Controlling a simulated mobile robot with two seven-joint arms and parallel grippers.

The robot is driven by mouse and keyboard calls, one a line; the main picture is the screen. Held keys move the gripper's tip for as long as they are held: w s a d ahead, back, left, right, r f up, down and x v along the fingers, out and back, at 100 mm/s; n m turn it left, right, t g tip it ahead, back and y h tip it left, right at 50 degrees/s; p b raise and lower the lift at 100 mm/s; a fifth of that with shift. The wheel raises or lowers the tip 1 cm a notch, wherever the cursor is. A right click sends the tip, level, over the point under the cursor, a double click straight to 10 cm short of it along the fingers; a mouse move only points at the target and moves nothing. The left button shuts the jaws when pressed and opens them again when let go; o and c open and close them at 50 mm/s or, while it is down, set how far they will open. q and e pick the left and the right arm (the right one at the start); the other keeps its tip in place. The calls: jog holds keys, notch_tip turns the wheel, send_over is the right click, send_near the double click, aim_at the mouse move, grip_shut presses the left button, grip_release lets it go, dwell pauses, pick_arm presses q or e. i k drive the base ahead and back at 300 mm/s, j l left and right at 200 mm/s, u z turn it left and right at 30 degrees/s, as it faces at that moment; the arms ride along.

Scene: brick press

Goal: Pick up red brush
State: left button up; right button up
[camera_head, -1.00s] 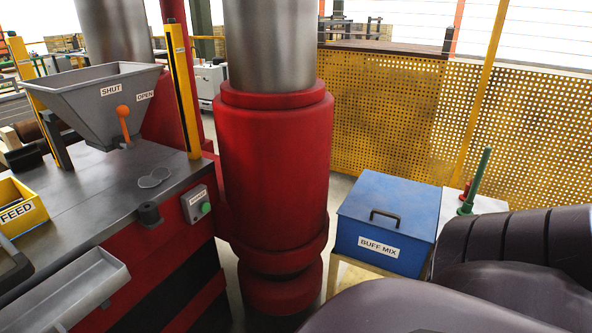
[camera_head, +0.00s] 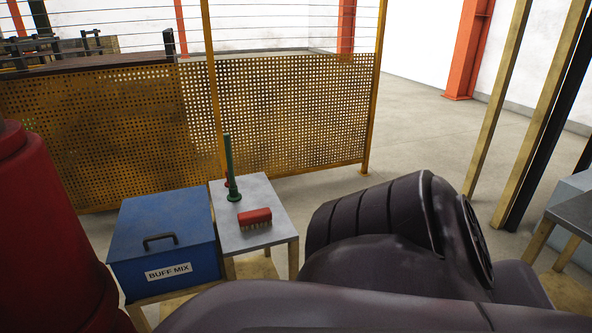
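The red brush (camera_head: 255,217) lies on a small grey-topped table (camera_head: 265,189), bristles toward the front. Behind it on the same table stands a green upright rod with a round foot (camera_head: 232,180). My dark arm links fill the lower right of the view, in front of and to the right of the table. Neither of my grippers shows.
A blue lidded box marked BUFF MIX (camera_head: 163,236) stands left of the table on a wooden stand. A red column (camera_head: 45,240) is at far left. A yellow perforated fence (camera_head: 110,135) runs behind. Another table (camera_head: 578,212) is at far right. Open floor lies at the back right.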

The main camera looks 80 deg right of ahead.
aim_at(259, 216)
jog(key=z, duration=2.15)
jog(key=i+l, duration=0.2)
